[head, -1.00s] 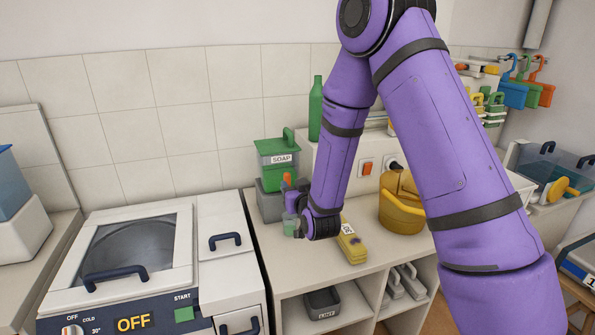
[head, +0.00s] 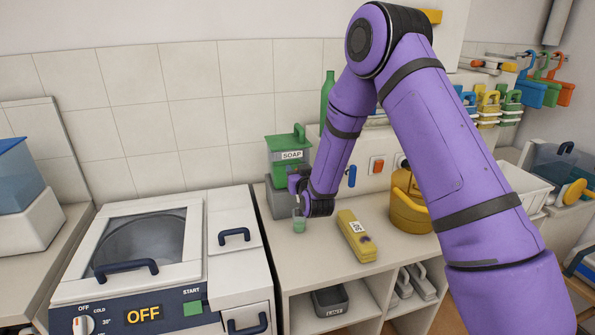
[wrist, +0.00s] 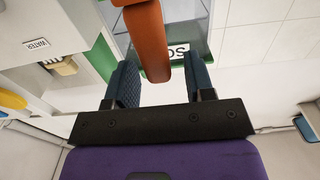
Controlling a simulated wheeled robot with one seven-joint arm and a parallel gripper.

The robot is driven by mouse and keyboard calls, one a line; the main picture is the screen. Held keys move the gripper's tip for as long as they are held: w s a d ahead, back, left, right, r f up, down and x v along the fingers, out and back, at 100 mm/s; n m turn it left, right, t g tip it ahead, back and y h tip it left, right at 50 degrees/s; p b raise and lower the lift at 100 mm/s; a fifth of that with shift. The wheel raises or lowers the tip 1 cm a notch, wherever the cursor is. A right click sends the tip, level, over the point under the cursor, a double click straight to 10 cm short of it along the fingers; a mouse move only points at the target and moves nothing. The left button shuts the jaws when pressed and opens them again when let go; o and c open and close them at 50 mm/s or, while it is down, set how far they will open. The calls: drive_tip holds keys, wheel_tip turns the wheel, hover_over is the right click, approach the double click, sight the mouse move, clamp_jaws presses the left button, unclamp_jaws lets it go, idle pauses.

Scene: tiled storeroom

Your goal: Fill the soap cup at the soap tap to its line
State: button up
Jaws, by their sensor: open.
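The soap tap is a grey box with a green top (head: 287,150), a green handle and a SOAP label, against the tiled wall. Its orange lever (wrist: 148,40) shows in the wrist view, reaching down between my two fingers. My gripper (wrist: 160,82) is open, with a finger on each side of the lever; I cannot tell whether either touches it. In the head view my gripper (head: 295,182) is in front of the soap tap. The small greenish soap cup (head: 299,224) stands upright on the counter below my gripper. Its line and fill level are too small to tell.
A yellow block-shaped item (head: 356,236) with a label lies on the counter (head: 330,258) right of the cup. A yellow bucket (head: 408,205) stands further right. A washing machine (head: 150,255) is at the left. A blue lever (head: 351,176) hangs behind my arm.

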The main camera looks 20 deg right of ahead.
drive_tip(key=shift+w, duration=0.35)
clamp_jaws()
drive_tip(key=shift+s, duration=0.1)
drive_tip(key=shift+s+t, duration=0.6)
drive_tip(key=shift+t, duration=0.4)
unclamp_jaws()
